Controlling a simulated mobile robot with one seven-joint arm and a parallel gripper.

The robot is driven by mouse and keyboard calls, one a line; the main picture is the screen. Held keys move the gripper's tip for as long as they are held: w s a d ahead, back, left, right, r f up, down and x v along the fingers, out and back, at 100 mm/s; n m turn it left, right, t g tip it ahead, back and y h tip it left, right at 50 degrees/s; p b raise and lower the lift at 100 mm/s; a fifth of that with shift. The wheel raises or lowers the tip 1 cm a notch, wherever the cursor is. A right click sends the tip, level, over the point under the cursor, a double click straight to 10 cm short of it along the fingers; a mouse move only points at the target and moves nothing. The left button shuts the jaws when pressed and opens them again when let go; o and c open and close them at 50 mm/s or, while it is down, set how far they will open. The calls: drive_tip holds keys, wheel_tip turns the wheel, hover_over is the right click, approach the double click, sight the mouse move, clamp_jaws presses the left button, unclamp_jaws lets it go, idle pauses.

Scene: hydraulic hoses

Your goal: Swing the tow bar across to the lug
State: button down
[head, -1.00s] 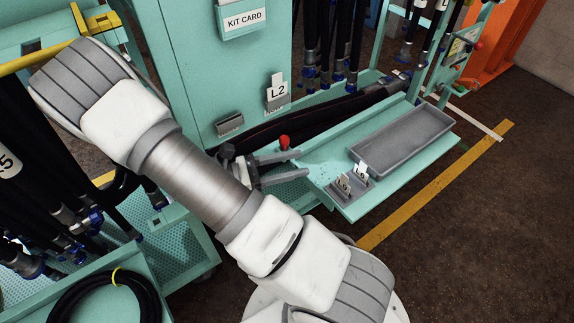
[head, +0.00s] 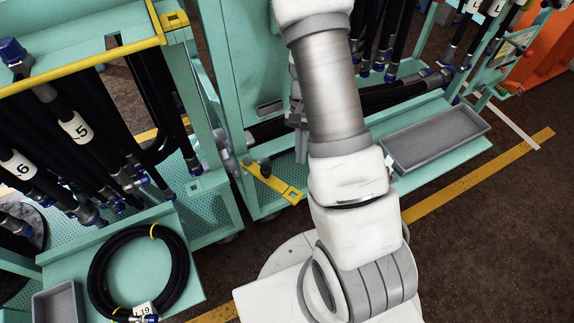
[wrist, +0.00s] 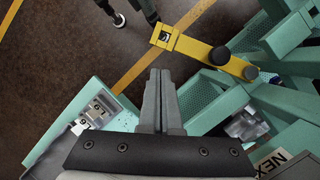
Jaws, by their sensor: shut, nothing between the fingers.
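The tow bar (head: 275,184) is a short yellow bar with dark knobs near one end. In the head view it sticks out low between the two teal carts, its slotted end toward the lower right. It also shows in the wrist view (wrist: 195,48), with the slotted end at the left and the knobs at the right, by the teal frames. My gripper (wrist: 160,72) is shut and empty, apart from the bar and below it in the wrist picture. In the head view my gripper (head: 298,115) is partly hidden by my arm. I cannot make out the lug for certain.
The left cart (head: 190,130) carries hanging black hoses and a coiled hose (head: 135,275). The right cart's shelf holds a grey tray (head: 435,137). Brown floor (head: 480,240) with yellow lines is open at the right.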

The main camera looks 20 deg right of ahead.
sight(270, 176)
drive_tip(key=w+d+r+m+t, duration=0.2)
drive_tip(key=w+m, duration=0.1)
drive_tip(key=w, duration=0.1)
drive_tip(key=s+a+f+b, duration=0.1)
drive_tip(key=s+a+f, duration=0.2)
drive_tip(key=f, duration=0.7)
drive_tip(key=shift+s+a+y, duration=0.15)
drive_tip(key=shift+a+y, duration=0.15)
drive_tip(key=shift+a, duration=1.05)
